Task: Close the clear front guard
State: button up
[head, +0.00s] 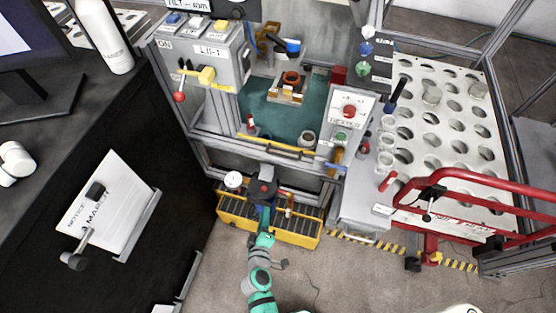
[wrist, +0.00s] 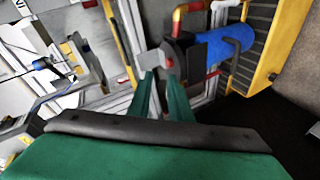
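The clear pane of the front guard is hard to make out, and I cannot tell its position for sure. A yellow bar (head: 275,146) runs across the front of the machine's opening; a yellow bar also shows in the wrist view (wrist: 121,40). My gripper (head: 264,212) is low in front of the machine, below that bar, near a dark part with a red top (head: 263,187). In the wrist view my gripper's green fingers (wrist: 160,76) stand apart with a gap between them. A grey block lies by their tips; contact is unclear.
A blue cylinder (wrist: 222,48) sits right of the fingers. A yellow-framed roller conveyor (head: 270,232) lies under the machine. A control box with a red-knobbed lever (head: 205,62) is left of the opening, a heater box (head: 347,115) right. Red rails (head: 480,185) stand further right.

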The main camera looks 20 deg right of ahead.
jog(key=w+d+h, duration=0.1)
jog(key=w+d, duration=0.3)
jog(key=w, duration=0.3)
jog(key=w+d+r+n+h, duration=0.1)
jog(key=w+d, duration=0.2)
jog(key=w, duration=0.3)
jog(key=w+d+h, duration=0.2)
jog(key=w+d, duration=0.2)
jog(key=w, duration=0.3)
jog(key=shift+w+d+r+n, duration=0.2)
jog(key=shift+w+d+n, duration=0.15)
jog(key=shift+n, duration=0.05)
jog(key=shift+c, duration=0.3)
grip_shut()
